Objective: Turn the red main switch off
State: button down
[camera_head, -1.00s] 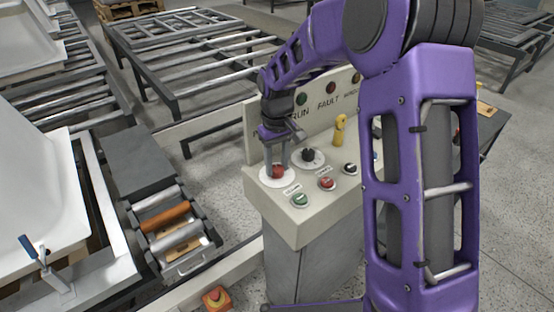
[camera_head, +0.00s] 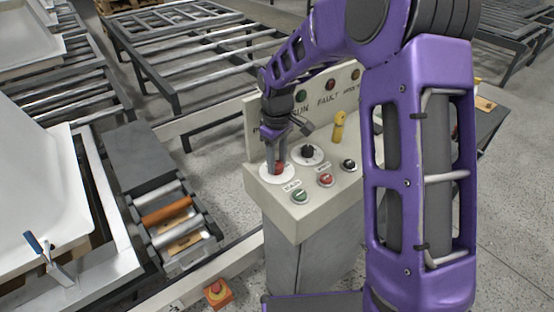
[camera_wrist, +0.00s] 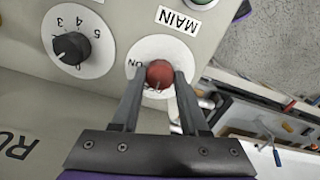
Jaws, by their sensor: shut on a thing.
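The red main switch (camera_head: 278,168) is a round knob on a white disc at the front left of the grey control panel's sloping top. In the wrist view the red knob (camera_wrist: 159,72) sits between my two fingertips, with a "MAIN" label (camera_wrist: 180,19) beside its disc. An "ON" mark (camera_wrist: 135,66) shows upside down on the disc, next to one finger. My gripper (camera_head: 277,163) points down at the knob and is shut on it, as the wrist view also shows (camera_wrist: 162,78). The knob's pointer is not clear.
A black numbered dial (camera_head: 308,152), a green button (camera_head: 300,196), a red button (camera_head: 325,179), a black knob (camera_head: 348,165) and a yellow switch (camera_head: 339,128) share the panel. The upright lamp board stands behind.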

aim_at(277, 164)
jog(key=shift+c, duration=2.1)
grip_release()
jog(key=shift+r, duration=0.1)
notch_tip(277, 164, up, 17)
jog(key=shift+r+p, duration=0.15)
jog(key=shift+p, duration=0.15)
